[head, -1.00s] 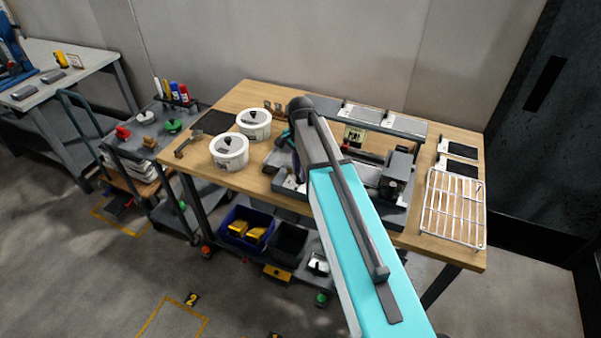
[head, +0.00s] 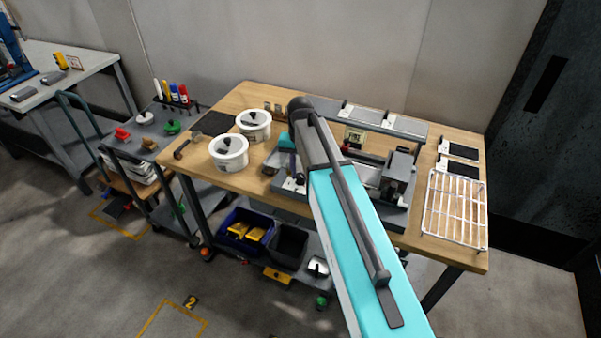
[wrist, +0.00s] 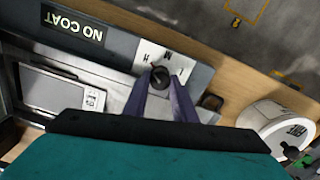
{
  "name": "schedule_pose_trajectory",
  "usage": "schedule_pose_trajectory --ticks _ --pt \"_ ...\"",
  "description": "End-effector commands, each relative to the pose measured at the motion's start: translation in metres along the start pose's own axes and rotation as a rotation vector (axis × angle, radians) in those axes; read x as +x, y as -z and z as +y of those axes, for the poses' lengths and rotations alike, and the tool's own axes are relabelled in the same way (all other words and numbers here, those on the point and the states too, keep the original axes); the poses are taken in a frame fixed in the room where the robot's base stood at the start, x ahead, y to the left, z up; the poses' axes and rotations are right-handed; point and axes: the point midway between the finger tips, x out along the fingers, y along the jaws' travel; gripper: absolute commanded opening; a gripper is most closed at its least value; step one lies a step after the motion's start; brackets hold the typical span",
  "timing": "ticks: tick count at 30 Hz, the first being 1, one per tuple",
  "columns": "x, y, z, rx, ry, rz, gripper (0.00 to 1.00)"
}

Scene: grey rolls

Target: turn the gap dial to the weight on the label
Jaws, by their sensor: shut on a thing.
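The gap dial (wrist: 160,77) is a small dark round knob on a white plate marked with the letters H, M and L (wrist: 163,55), seen upside down in the wrist view. My gripper (wrist: 159,84) has its purple fingers on both sides of the dial and is shut on it. I cannot tell which letter the dial points to. In the head view my arm covers much of the grey machine (head: 400,212). A small card (head: 354,137) stands at its back; its writing is too small to read.
A NO COAT sign (wrist: 72,28) lies beside the dial plate. Two white lidded pots (head: 229,160) stand on the wooden table (head: 225,183) left of the machine. A white wire rack (head: 453,208) lies at the right. A tool cart (head: 150,140) stands farther left.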

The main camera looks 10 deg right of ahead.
Motion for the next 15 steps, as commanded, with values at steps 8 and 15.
schedule_pose_trajectory --ticks 8,15 --pt "0.0003 -0.0014 0.0005 -0.032 -0.002 -0.004 0.02" --pt "0.0003 -0.0015 0.0005 -0.031 -0.002 -0.004 0.02"
